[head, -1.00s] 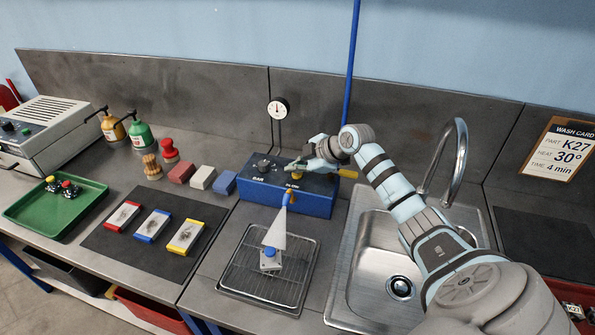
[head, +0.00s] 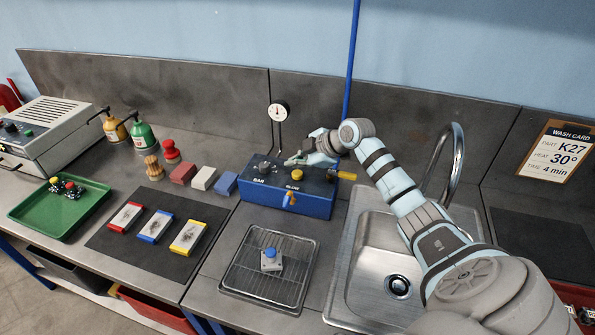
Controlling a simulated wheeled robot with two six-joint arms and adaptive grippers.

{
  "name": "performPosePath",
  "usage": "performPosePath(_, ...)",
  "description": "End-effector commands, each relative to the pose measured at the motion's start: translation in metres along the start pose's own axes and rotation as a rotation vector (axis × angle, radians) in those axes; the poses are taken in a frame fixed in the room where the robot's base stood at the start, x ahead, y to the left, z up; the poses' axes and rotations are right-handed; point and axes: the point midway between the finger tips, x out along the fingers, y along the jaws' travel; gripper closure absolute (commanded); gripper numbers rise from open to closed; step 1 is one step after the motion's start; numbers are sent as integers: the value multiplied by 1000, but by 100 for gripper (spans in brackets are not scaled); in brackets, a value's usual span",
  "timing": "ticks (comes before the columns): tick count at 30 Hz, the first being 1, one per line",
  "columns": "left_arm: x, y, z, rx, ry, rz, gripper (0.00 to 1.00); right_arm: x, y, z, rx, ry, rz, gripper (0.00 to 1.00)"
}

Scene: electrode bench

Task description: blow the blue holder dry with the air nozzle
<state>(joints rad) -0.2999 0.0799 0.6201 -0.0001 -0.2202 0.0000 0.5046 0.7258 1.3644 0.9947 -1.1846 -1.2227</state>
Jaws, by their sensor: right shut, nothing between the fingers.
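The blue holder (head: 269,253), a small grey block with a blue knob on top, sits on the wire rack (head: 240,284) of the drain tray. The air nozzle (head: 289,199), small and orange, sticks out of the front of the blue air box (head: 310,205), above and behind the holder. No air jet shows. My right gripper (head: 294,160) is shut and empty, just above and behind the yellow button (head: 292,174) on the box top, near the word BLOW. It looks apart from the button. My left gripper is not in view.
A steel sink (head: 362,268) with a tall tap (head: 460,165) lies right of the rack. A dark mat (head: 187,262) with several coloured-edged blocks lies left. A green tray (head: 82,222) and a grey machine (head: 62,127) stand further left. Coloured blocks stand beside the air box.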

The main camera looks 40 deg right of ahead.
Motion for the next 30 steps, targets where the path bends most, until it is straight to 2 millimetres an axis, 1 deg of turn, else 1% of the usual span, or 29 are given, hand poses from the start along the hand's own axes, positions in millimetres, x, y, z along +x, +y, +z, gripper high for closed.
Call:
performPosePath(1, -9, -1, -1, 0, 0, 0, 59, -7, 5, -5, 0, 0, 1, 100)
performPosePath(3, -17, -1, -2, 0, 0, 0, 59, -13, 10, -9, 0, 0, 1, 100)
performPosePath(12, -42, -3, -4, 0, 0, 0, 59, -32, 24, -24, -1, 0, 0, 100)
performPosePath(30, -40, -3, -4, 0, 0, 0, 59, -31, 23, -23, 0, 0, 0, 100)
